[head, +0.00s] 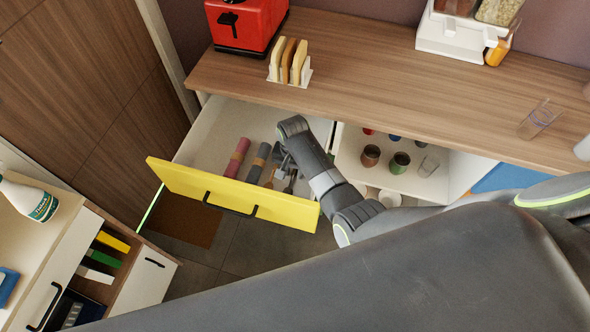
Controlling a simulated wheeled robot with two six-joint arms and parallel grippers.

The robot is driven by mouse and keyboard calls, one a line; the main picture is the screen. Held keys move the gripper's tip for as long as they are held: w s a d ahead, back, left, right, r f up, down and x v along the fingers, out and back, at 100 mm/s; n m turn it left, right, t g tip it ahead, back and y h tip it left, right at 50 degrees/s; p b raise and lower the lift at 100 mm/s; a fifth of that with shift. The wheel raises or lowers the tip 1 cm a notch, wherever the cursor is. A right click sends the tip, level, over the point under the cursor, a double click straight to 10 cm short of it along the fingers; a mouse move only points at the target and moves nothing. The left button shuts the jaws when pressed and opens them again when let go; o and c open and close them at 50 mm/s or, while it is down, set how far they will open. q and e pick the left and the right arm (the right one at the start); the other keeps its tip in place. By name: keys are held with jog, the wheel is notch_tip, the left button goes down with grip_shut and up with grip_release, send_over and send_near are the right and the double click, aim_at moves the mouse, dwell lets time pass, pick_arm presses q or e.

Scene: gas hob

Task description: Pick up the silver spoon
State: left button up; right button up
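An open drawer with a yellow front (235,196) holds several small utensils below the counter. A grey, spoon-like utensil (290,183) lies at the right of the group, close to my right gripper. It is small and partly covered, so I cannot tell for sure that it is the silver spoon. My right gripper (282,158) reaches down into the drawer from the right, at the utensils. Its own wrist hides most of the fingers, so I cannot tell whether they are open or touch anything. My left gripper is out of view.
A rolled red cloth (237,158) and a grey roll (258,162) lie left of the utensils. The wooden counter (370,60) overhangs the drawer's back. Cups (400,162) stand in an open compartment to the right. The drawer's left part is clear.

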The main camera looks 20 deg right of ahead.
grip_shut()
jog(key=shift+r, duration=0.1)
